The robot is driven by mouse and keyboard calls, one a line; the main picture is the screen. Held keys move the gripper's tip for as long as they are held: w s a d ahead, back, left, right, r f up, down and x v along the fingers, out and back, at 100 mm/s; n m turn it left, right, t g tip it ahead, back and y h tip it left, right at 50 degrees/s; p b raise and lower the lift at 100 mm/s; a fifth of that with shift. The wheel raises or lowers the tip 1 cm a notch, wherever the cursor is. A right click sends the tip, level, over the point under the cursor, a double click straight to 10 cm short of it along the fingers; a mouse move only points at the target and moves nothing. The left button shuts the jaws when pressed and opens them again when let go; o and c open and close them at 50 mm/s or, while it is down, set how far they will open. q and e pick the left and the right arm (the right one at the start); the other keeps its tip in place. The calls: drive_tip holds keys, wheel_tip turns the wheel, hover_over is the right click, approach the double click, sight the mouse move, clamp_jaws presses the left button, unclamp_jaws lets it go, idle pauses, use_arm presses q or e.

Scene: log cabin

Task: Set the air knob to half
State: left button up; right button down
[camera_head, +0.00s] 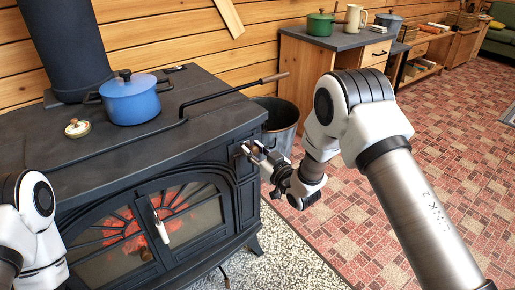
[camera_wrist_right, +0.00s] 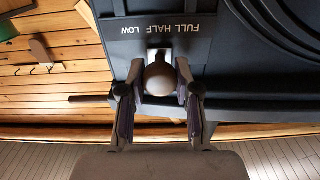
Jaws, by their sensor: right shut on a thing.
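The air knob (camera_wrist_right: 158,80) is a round knob on the dark stove front (camera_wrist_right: 255,90), in the right wrist view. The words FULL, HALF and LOW stand upside down beyond it; it lies near the middle of this lettering, and I cannot tell its exact setting. My right gripper (camera_wrist_right: 158,88) is shut on the knob, one finger on each side. In the head view my right gripper (camera_head: 254,151) is at the stove's upper right front corner, where the knob is mostly hidden. My left arm shows at the left edge; its gripper is out of view.
A blue pot (camera_head: 131,100) and a small lidded dish (camera_head: 77,128) stand on the stove top (camera_head: 110,155). A poker (camera_head: 235,92) lies across the top and sticks out right. A metal bucket (camera_head: 280,125) stands behind my right gripper. Fire glows behind the glass door (camera_head: 140,235).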

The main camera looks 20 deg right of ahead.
drive_tip(key=c, duration=0.8)
unclamp_jaws()
drive_tip(key=v, duration=1.2)
